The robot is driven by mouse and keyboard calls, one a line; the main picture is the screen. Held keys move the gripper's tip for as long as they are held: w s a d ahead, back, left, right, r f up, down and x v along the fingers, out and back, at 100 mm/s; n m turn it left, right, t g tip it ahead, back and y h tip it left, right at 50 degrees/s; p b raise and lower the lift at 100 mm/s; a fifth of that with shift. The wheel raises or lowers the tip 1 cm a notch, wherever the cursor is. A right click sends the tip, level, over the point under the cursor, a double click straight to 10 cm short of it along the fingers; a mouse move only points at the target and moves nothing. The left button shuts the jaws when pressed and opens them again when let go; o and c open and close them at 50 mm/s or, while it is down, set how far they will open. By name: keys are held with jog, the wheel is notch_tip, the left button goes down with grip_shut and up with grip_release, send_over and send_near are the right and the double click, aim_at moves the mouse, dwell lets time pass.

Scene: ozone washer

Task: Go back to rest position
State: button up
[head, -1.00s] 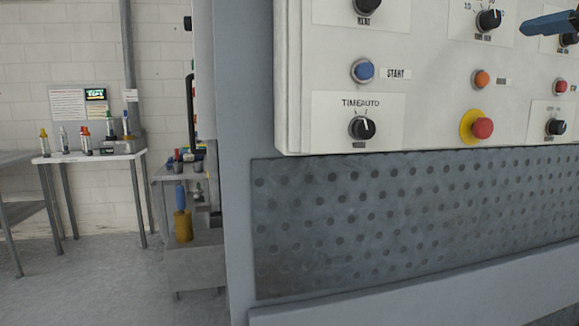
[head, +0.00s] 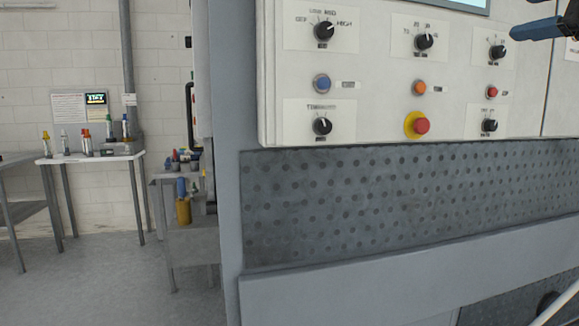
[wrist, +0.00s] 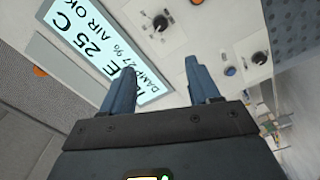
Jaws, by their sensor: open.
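My gripper (wrist: 160,82) is open in the wrist view, its two blue fingers apart with nothing between them. Behind the fingers are the control panel (wrist: 175,65) and its lit display (wrist: 105,50), which reads partly "25 C" and "AIR OK". In the head view, part of my gripper (head: 545,28) shows at the top right edge, in front of the panel. The panel (head: 375,100) carries black knobs, a blue button (head: 322,84), an orange button (head: 419,88), and a red button on a yellow base (head: 421,126). No contact with the panel is visible.
A perforated grey plate (head: 400,200) lies below the panel. At the left, a white table (head: 90,158) holds several small bottles, and a grey cart (head: 180,235) stands beside the machine. The floor (head: 100,280) in front of them is clear.

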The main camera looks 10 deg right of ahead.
jog(key=w+a+f+m+t, duration=0.1)
jog(key=a+f+m, duration=0.15)
jog(key=f, duration=0.45)
jog(key=w+a+f+m, duration=0.1)
jog(key=w+f+m, duration=0.15)
jog(key=f, duration=0.45)
jog(key=w+a+f+m+t, duration=0.1)
jog(key=f+m, duration=0.2)
jog(key=f, duration=0.3)
jog(key=s+a+f+m+h, duration=0.1)
jog(key=s+a+f+m, duration=0.15)
jog(key=f, duration=0.45)
jog(key=s+a+f+m+g+h, duration=0.1)
jog(key=s+a+f+m, duration=0.1)
jog(key=a+f, duration=0.35)
jog(key=s+a+f+m+h, duration=0.1)
jog(key=s+a+f+m, duration=0.15)
jog(key=f, duration=0.65)
jog(key=s+a+f+m+g, duration=0.1)
jog(key=s+a+f, duration=0.3)
jog(key=s+f, duration=0.3)
jog(key=s+a+f+g, duration=0.1)
jog(key=s+a+f, duration=0.2)
jog(key=s+f, duration=0.35)
jog(key=s+a+r+n+g+y+p, duration=0.1)
jog(key=s+a, duration=0.3)
jog(key=s, duration=1.9)
jog(key=shift+s+n+g+y, duration=0.15)
jog(key=shift+n+g+y, duration=0.55)
jog(key=shift+n, duration=0.1)
